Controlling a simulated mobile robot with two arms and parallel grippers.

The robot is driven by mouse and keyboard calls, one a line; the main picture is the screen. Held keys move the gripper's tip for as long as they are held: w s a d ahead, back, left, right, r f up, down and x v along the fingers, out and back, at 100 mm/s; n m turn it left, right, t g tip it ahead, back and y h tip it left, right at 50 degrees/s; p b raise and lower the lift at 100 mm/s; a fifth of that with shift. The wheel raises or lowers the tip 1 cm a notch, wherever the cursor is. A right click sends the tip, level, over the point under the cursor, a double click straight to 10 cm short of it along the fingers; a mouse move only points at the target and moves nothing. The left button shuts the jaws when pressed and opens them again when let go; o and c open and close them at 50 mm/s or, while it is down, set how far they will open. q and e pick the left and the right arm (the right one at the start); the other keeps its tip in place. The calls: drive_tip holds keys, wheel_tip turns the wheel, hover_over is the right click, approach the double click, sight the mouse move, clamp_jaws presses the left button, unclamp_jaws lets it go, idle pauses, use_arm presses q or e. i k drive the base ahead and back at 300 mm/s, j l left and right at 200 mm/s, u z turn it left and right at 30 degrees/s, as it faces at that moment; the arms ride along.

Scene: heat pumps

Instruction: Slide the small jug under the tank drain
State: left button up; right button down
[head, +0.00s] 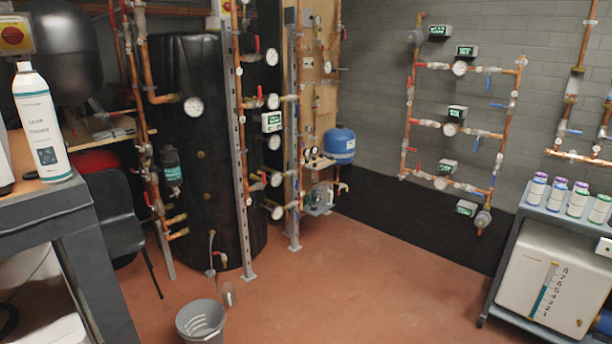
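A small, see-through, greyish jug (228,293) stands on the red floor in the head view, just behind and right of a grey bucket. The tall black tank (200,110) stands behind it. The tank drain (219,259), a small valve with a red part, sits low on the tank's front, with a thin pale hose (211,246) beside it. The jug is in front of the drain and slightly right of it in the picture; whether it is under the outlet I cannot tell. Neither of my grippers shows in this view.
The grey bucket (201,322) stands in front of the jug. A metal upright (240,180) meets the floor right of the drain. A workbench (50,215) and black chair (115,215) are at left, a trolley (500,290) at right. The middle floor is clear.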

sight(228, 289)
drive_tip(key=i+z, duration=0.15)
drive_tip(key=i, duration=1.5)
drive_tip(key=i+u, duration=0.35)
drive_tip(key=i+l+u, duration=0.1)
drive_tip(key=i+u, duration=0.25)
drive_tip(key=i+l+u, duration=0.15)
drive_tip(key=u, duration=0.2)
drive_tip(key=i, duration=0.1)
